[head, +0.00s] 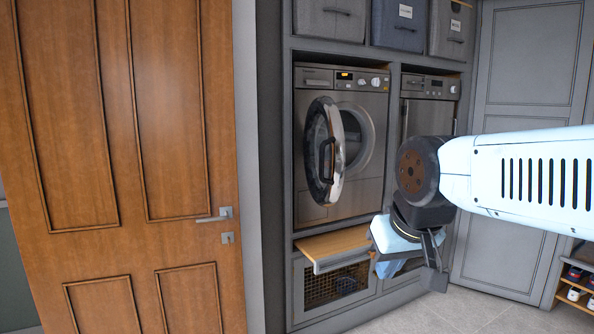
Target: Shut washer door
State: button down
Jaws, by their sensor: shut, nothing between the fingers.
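The washer (352,202) is a grey front-loader built into the left bay of the cabinet. Its round door (325,152), with a chrome rim and a dark handle, stands wide open, swung out on the left side of the round opening. The drum opening (358,138) shows behind it. My gripper (436,275) points down, low and to the right of the door, in front of the cabinet's lower part. It is apart from the door, shut and empty. My arm comes in from the right and hides part of the second machine.
A second machine (431,88) stands right of the washer. A wooden pull-out shelf (335,243) juts out below the washer, above a wire basket (342,283). Grey bins (398,24) sit above. A closed wooden door (120,120) is at left. A shoe rack (572,290) is at lower right.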

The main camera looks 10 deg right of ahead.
aim_at(323, 110)
jog(key=i, duration=0.9)
jog(key=z, duration=0.05)
